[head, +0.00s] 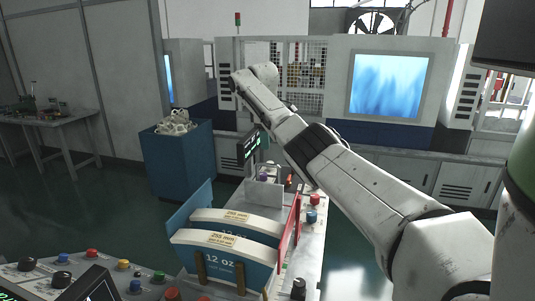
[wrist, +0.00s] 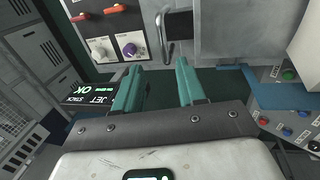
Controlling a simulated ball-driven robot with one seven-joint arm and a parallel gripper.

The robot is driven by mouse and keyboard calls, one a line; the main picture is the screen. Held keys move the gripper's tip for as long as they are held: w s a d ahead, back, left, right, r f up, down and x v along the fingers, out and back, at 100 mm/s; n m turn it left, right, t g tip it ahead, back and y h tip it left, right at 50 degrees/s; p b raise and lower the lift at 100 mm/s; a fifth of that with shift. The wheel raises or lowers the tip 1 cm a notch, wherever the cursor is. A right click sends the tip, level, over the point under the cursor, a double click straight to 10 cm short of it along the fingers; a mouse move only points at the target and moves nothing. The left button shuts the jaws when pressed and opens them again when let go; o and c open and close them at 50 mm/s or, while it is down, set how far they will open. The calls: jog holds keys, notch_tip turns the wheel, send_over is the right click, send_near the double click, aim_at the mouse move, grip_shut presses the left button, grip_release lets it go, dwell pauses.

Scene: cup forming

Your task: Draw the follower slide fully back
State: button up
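My gripper (wrist: 157,76) has two teal fingers set apart with an empty gap between them in the wrist view. I cannot tell whether this handle belongs to the follower slide. In the head view, white and blue cup blanks (head: 222,257) marked 12 OZ stand in a holder, with a blue plate (head: 188,207) and a red plate (head: 290,231) at its sides. No part is clearly recognisable as the follower slide. My gripper is not visible in the head view.
A green-lit display (wrist: 84,90) stands left of the fingers. The panel carries a purple knob (wrist: 131,50) and red levers (wrist: 97,15). A button box (wrist: 290,123) is at right. A blue bin (head: 183,160) and control console (head: 120,275) show in the head view.

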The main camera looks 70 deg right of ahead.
jog(key=shift+a+r, duration=0.2)
jog(key=shift+r, duration=0.9)
